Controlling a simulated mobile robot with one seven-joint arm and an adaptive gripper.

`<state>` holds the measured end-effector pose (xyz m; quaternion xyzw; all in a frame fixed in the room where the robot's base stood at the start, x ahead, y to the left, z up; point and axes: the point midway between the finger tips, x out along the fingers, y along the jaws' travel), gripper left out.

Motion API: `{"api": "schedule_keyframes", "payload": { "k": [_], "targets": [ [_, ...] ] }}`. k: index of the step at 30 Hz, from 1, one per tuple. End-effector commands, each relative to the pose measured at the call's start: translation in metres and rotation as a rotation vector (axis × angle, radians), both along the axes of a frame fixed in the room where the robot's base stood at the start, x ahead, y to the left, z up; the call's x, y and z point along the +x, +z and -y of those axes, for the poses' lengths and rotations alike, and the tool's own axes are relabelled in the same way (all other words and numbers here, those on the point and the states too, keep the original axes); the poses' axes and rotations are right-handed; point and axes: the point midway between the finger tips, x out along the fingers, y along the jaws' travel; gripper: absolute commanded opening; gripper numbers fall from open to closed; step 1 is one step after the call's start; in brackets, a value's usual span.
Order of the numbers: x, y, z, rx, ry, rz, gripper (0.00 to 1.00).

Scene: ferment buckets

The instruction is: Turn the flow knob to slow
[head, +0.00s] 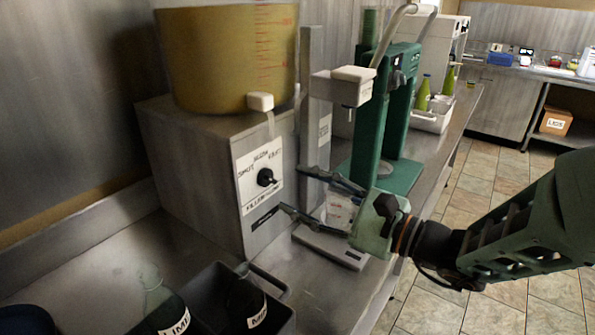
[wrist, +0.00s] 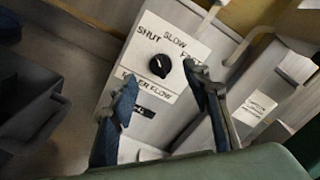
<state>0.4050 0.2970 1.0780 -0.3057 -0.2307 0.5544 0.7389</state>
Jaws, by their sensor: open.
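The flow knob (head: 265,177) is a black round knob on a white label plate (head: 249,190) marked SHUT, SLOW and a third word, on the front of a steel box (head: 205,165). In the wrist view the knob (wrist: 160,66) sits just ahead of the fingers, with SHUT at its upper left, SLOW above it and the third word, partly hidden, at its right. The knob's white mark seems to point to the upper left, but it is small. My gripper (head: 297,190) is open, its two fingers (wrist: 160,85) spread on either side of the knob, apparently not touching it.
A large amber bucket (head: 225,60) with a white tap stands on the box. A green press-like machine (head: 375,120) and a scale (head: 330,245) stand at the right. A dark crate (head: 215,290) with labelled bottles is in front. A steel post (head: 312,110) rises beside the box.

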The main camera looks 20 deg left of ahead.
Motion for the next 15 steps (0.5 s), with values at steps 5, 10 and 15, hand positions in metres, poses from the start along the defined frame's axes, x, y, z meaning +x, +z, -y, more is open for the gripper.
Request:
{"api": "schedule_keyframes", "payload": {
  "k": [5,10,15],
  "targets": [
    [0.009,0.0,-0.035,0.0,0.005,-0.001,0.44],
    [0.015,-0.001,-0.056,-0.002,0.003,-0.002,0.44],
    [0.018,0.0,-0.065,-0.001,0.001,0.0,0.44]
  ]
}}
